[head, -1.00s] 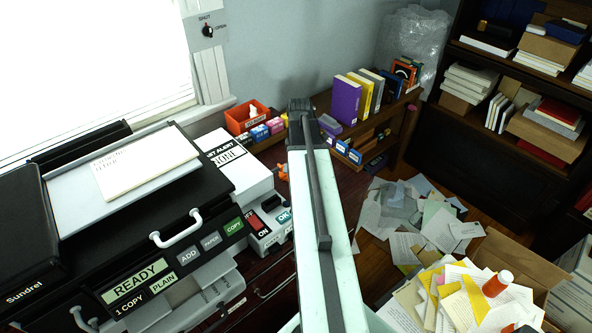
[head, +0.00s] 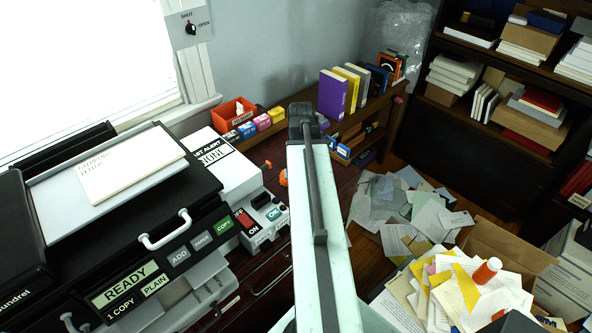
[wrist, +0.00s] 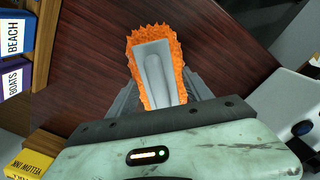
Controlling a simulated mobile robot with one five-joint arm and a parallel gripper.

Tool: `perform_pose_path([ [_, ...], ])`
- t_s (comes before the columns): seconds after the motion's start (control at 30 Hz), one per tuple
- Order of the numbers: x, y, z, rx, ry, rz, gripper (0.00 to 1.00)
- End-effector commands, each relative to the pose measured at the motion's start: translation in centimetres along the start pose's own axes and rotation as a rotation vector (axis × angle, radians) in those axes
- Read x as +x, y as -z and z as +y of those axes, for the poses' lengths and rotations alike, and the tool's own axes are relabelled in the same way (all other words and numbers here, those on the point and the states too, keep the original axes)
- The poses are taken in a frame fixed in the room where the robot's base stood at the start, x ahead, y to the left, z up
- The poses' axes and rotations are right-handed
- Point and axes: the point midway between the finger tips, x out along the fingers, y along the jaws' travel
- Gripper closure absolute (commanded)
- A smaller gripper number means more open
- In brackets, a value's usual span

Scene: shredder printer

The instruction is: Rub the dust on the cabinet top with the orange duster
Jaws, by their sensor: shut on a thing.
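The orange duster (wrist: 137,50) has a fluffy orange rim around a grey back and fills the middle of the wrist view. My gripper (wrist: 158,98) is shut on it, with dark fingers on both sides. The cabinet top (wrist: 85,60) is dark reddish wood beneath and around the duster. I cannot tell whether the duster touches it. In the head view, my arm hides most of the gripper, and a small orange bit of the duster (head: 283,178) shows left of the arm. I cannot make out the dust clearly.
An orange bin (head: 233,113) and upright books (head: 333,93) are behind. Loose papers (head: 395,205) cover the floor on the right.

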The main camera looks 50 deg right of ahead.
Motion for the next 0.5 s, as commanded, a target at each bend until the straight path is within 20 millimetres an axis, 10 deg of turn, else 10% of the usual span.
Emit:
perform_pose_path([
  [0.5, 0.03, -0.94, -0.91, 0.002, 0.004, -0.003, 0.74],
])
